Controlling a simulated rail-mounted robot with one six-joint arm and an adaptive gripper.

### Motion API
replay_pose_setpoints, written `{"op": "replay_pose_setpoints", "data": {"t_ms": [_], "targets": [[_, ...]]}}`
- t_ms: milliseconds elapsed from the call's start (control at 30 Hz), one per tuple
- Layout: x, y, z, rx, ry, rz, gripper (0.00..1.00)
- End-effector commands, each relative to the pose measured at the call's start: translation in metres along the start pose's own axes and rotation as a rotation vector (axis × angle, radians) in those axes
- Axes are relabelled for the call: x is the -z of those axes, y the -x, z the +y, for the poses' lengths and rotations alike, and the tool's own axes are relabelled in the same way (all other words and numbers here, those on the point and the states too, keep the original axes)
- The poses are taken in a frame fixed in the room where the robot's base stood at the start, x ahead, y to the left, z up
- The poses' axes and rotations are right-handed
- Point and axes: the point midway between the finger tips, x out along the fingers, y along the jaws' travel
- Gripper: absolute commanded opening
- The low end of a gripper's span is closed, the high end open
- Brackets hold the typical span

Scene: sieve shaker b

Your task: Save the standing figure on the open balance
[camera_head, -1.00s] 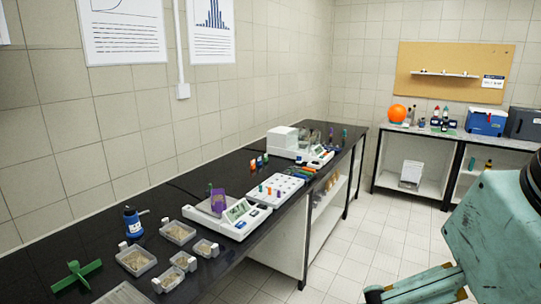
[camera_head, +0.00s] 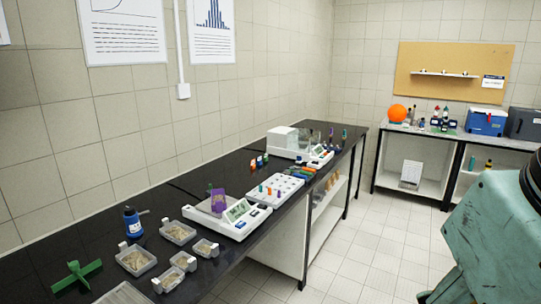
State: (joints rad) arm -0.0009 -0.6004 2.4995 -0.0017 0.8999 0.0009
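The open balance (camera_head: 236,215) stands on the black bench, left of centre, with a green lit display facing the front right. A purple object (camera_head: 217,199) stands upright on or at its pan, with a small greenish part at its upper left. My teal arm (camera_head: 495,240) shows at the right edge, over the floor and well away from the balance.
A second, enclosed balance (camera_head: 290,142) stands farther back. The floor between bench and back shelves is free.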

Motion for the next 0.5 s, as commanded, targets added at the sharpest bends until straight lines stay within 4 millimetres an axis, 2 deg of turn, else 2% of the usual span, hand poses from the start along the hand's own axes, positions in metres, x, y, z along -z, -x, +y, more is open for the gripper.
{"op": "replay_pose_setpoints", "data": {"t_ms": [33,233,500], "targets": [[0.0000,0.0000,0.0000,0.000,0.000,0.000,0.19],[0.0000,0.0000,0.0000,0.000,0.000,0.000,0.01],[0.0000,0.0000,0.0000,0.000,0.000,0.000,0.00]]}}
